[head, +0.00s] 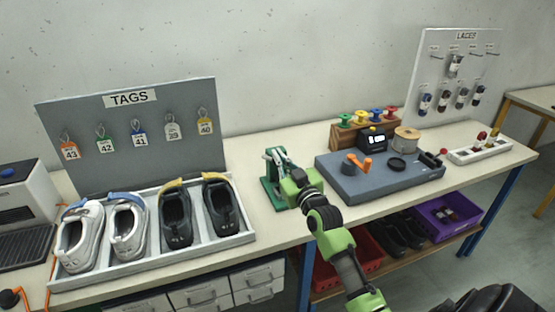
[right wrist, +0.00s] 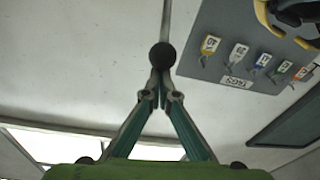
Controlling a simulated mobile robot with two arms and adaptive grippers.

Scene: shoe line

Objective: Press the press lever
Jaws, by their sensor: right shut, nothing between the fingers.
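The press (head: 268,190) is a small dark green stand on the table, right of the shoe tray. My right gripper (head: 283,170) is directly at the press and covers much of it in the head view. In the right wrist view the right gripper (right wrist: 163,90) has its fingers together, with nothing between them. The press lever (right wrist: 163,56) shows there as a thin grey rod with a round black knob, at the fingertips. I cannot tell whether they touch. The lever is hard to make out in the head view. My left gripper is not in view.
A shoe tray (head: 150,265) with two pairs and a tags board (head: 130,125) stand left. A grey-blue work block (head: 375,185), a spool rack (head: 340,135) and a laces board (head: 425,80) stand right. Bare table lies between the tray and press.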

